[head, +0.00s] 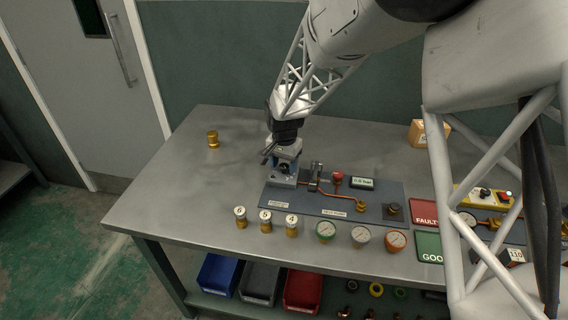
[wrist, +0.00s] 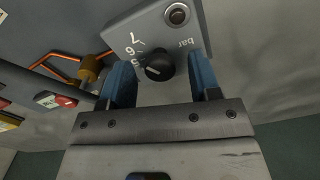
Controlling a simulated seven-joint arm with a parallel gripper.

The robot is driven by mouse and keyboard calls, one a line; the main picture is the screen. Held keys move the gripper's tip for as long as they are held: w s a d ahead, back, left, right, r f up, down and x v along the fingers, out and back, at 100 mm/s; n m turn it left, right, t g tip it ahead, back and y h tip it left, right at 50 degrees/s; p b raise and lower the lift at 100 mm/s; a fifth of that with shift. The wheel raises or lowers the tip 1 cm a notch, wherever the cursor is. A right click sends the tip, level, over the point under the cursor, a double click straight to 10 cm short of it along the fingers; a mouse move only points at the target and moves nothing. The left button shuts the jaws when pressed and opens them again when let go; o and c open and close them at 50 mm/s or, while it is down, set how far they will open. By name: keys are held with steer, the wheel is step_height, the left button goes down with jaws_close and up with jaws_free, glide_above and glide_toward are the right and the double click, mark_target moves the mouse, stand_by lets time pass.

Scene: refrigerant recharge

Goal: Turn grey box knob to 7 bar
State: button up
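The grey box (head: 281,181) stands at the left end of the dark panel, under my gripper (head: 284,153). In the wrist view, the grey box (wrist: 205,25) shows a round black knob (wrist: 159,67), printed numbers 5, 6 and 7, the word bar, and a round metal button or fitting. The white mark on the knob points roughly toward the 5. My gripper (wrist: 159,65) is open; its two blue fingers stand on either side of the knob with gaps visible. In the head view the knob is hidden by my gripper.
Brass cylinders numbered 6, 5 and 4 (head: 265,220) and several gauges (head: 361,236) stand along the bench front. A copper pipe (head: 325,189) and red knob (head: 338,177) are right of the box. A lone brass piece (head: 213,139) stands left. The bench's left is mostly clear.

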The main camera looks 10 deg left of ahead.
mark_target(285, 165)
steer(key=shift+r, duration=0.1)
steer(key=shift+r, duration=3.8)
steer(key=shift+d+r, duration=0.1)
steer(key=shift+s+d+r, duration=0.1)
steer(key=shift+d+r, duration=0.05)
steer(key=shift+d, duration=0.1)
steer(key=s+d+r+n+t, duration=0.1)
steer(key=s+d+r, duration=0.55)
steer(key=d, duration=0.35)
steer(key=s+d+r, duration=0.5)
steer(key=s+d, duration=0.2)
steer(key=d, duration=0.2)
steer(key=s+d+n, duration=0.1)
steer(key=s+d, duration=0.5)
steer(key=s, duration=0.4)
steer(key=s+d+r+t, duration=0.1)
steer(key=s+d, duration=0.6)
steer(key=s, duration=0.4)
steer(key=shift+s+r+n+t, duration=0.15)
steer(key=shift+r+n+t, duration=0.15)
steer(key=shift+n, duration=0.1)
